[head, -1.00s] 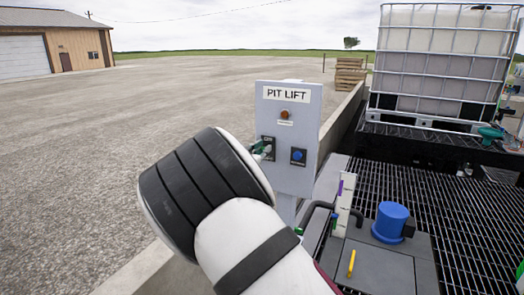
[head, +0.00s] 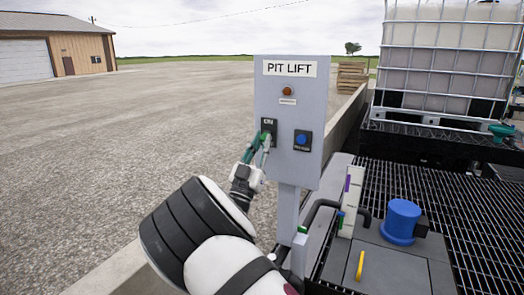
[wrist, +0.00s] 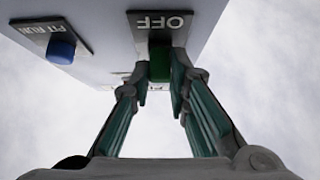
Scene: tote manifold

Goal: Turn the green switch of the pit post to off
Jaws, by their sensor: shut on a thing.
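The pit post's grey panel (head: 315,100), labelled PIT LIFT, stands upright in the middle of the head view. The green switch (wrist: 159,66) sits on a dark plate (wrist: 158,28) whose lettering OFF appears upside down in the wrist view. My gripper (head: 266,148) reaches the panel's left side from below, and its fingers hide the switch in the head view. In the wrist view my gripper (wrist: 160,78) has a finger on each side of the switch, shut on it. I cannot tell which way the switch is turned.
A blue button (head: 302,140) sits right of the switch, also visible in the wrist view (wrist: 61,49). A caged tank (head: 448,60), a blue cylinder (head: 401,220) and black grating (head: 440,190) lie to the right. Gravel at left is open.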

